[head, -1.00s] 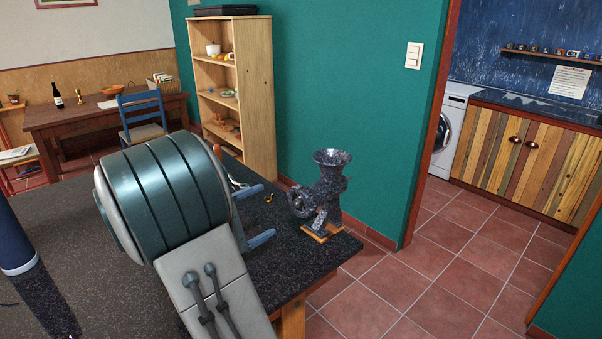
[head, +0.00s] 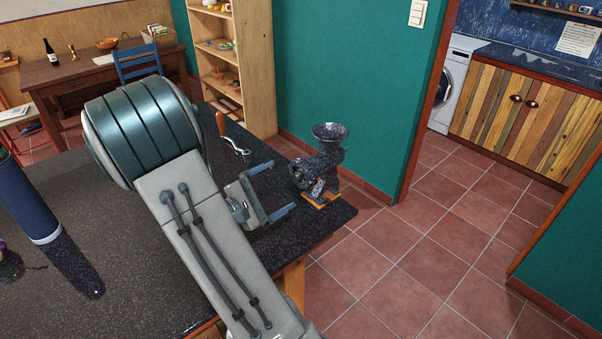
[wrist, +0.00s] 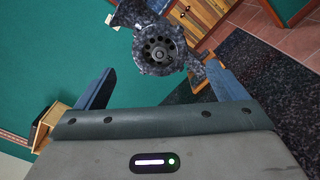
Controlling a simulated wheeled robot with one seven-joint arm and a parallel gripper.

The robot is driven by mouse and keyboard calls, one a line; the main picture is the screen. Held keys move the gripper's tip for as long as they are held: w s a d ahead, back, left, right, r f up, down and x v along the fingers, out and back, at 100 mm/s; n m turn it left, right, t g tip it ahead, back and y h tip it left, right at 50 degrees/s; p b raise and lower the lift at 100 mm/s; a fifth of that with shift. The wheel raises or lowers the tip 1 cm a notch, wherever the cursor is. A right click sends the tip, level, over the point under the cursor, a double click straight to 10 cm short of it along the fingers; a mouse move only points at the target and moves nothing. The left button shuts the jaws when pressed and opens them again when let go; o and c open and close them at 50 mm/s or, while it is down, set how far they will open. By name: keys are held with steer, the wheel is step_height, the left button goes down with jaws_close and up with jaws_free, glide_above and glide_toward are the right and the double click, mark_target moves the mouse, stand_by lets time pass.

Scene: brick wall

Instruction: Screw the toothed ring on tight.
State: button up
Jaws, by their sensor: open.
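A dark speckled meat grinder (head: 325,155) stands on a small wooden block near the right corner of the dark table. Its toothed ring (wrist: 160,50) sits at the mouth around a plate with holes and faces my gripper in the wrist view. How tightly it sits I cannot tell. The ring also shows on the grinder's left side in the head view (head: 303,173). My gripper (head: 276,188) is open and empty, its two blue-grey fingers pointing toward the grinder from the left. In the wrist view the fingers (wrist: 160,88) are wide apart below the ring, not touching it.
A crank with a red-brown handle (head: 222,125) lies on the dark table (head: 120,240) behind my gripper. A dark blue cylinder (head: 27,200) stands at the left. A wooden shelf (head: 258,70) and green wall lie behind. Tiled floor is free to the right.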

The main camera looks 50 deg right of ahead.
mark_target(296, 177)
steer(key=shift+s+d+b, duration=0.2)
steer(key=shift+d+b, duration=0.15)
steer(key=shift+d, duration=1.3)
steer(key=shift+s+d+b, duration=0.15)
steer(key=shift+d+b, duration=0.2)
steer(key=shift+d, duration=1.3)
steer(key=c, duration=1.1)
steer(key=shift+o, duration=0.2)
steer(key=shift+f+b, duration=0.2)
steer(key=shift+b, duration=0.55)
steer(key=m+b, duration=0.3)
steer(key=b, duration=0.1)
steer(key=shift+b, duration=0.35)
